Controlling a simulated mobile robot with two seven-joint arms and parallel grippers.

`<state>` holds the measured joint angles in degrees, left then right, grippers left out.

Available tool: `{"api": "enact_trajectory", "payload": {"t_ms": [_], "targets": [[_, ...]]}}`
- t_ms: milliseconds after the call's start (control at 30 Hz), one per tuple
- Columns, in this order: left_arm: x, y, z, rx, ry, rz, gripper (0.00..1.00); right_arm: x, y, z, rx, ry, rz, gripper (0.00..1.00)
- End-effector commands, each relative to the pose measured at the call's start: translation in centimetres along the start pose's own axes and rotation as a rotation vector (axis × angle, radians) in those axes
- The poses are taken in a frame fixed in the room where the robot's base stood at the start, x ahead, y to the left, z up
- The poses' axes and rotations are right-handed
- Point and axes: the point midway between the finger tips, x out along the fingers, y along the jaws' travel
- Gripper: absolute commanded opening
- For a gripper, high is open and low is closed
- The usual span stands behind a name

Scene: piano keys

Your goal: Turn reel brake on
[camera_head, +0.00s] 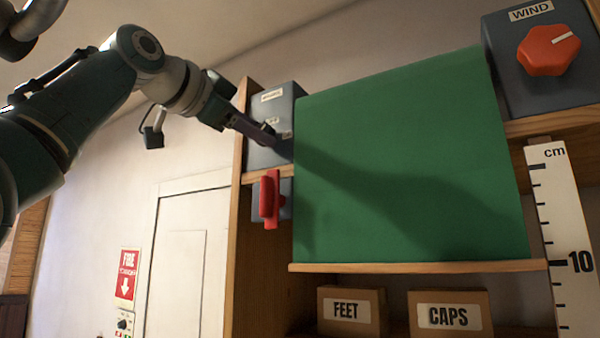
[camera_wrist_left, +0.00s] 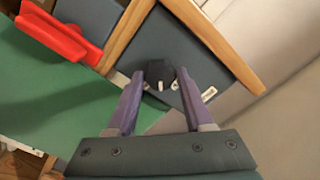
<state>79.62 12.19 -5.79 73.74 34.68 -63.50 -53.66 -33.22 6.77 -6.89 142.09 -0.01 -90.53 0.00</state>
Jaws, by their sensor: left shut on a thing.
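A dark knob (camera_wrist_left: 159,73) with a white mark sits on a grey-blue box, seen in the left wrist view. The box (camera_head: 287,104) shows in the head view on the wooden shelf, left of the green panel, with small labels too small to read. My left gripper (camera_head: 284,149) reaches the box's front by the panel's left edge. In the left wrist view its two purple fingers (camera_wrist_left: 161,84) stand on either side of the knob, shut on it. The knob itself is hard to make out in the head view. My right gripper is not in view.
The large green panel (camera_head: 400,160) stands right beside my fingers. A red handle (camera_head: 269,199) on a grey mount is just below the box. A red WIND knob (camera_head: 548,50) is at upper right. Boxes marked FEET (camera_head: 350,309) and CAPS (camera_head: 450,313) stand below.

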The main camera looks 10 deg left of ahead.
Motion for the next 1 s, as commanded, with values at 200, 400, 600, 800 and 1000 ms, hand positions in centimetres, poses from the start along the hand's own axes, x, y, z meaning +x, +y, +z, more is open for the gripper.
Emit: {"api": "enact_trajectory", "payload": {"t_ms": [200, 400, 600, 800, 1000], "targets": [[0.1, -0.1, 0.2, 0.207, -0.008, -0.001, 0.0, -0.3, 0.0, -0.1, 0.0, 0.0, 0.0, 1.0], [0.1, -0.2, 0.1, 0.394, -0.007, 0.0, 0.0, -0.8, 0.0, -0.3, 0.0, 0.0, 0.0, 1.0], [0.1, -0.1, 0.1, 0.558, -0.007, 0.001, 0.0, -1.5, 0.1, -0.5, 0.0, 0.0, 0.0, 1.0], [0.1, -0.1, 0.1, 0.68, -0.006, 0.001, 0.0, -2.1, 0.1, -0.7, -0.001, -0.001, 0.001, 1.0], [0.1, 0.0, 0.1, 0.754, -0.005, 0.002, 0.0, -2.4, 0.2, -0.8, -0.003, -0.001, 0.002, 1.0]]}}
